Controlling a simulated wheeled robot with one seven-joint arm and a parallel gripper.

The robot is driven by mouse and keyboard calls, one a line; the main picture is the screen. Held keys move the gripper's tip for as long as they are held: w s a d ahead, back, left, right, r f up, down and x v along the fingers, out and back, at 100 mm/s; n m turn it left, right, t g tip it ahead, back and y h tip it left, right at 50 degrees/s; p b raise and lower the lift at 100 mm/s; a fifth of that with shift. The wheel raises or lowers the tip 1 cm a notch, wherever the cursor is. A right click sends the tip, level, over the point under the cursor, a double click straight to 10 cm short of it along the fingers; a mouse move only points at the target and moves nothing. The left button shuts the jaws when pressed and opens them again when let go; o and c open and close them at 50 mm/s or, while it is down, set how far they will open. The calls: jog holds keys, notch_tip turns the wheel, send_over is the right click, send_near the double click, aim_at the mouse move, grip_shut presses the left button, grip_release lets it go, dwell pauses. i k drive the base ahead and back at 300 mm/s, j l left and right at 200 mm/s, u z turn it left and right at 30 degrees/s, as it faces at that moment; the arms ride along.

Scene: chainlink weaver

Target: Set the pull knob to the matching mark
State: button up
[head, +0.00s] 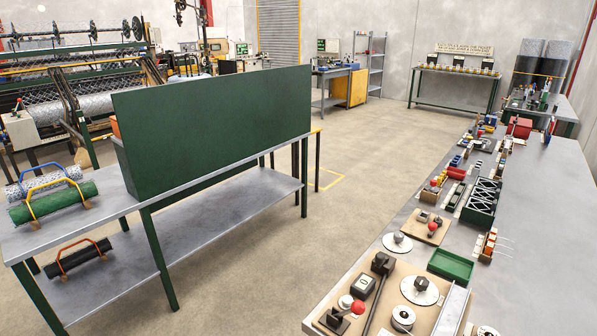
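Several knob-like parts lie on the long grey bench (560,215) at the right, and I cannot tell which one is the pull knob. A red ball knob (358,307) stands on the tan board (418,262) at the near end. A dark knob on a round pale plate (419,291) is to its right. A grey knob on a round white plate (397,242) sits just beyond the board. A smaller red ball (432,227) is on another small board farther back. Any marks are too small to read. My gripper is not in view.
A green tray (450,265) and a black rack (482,203) crowd the right bench. A second bench (225,213) with a tall green panel (215,128) and wire rolls (53,202) stands at the left. Bare concrete floor (345,190) lies open between the benches.

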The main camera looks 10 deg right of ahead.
aim_at(420, 282)
jog(key=z, duration=1.15)
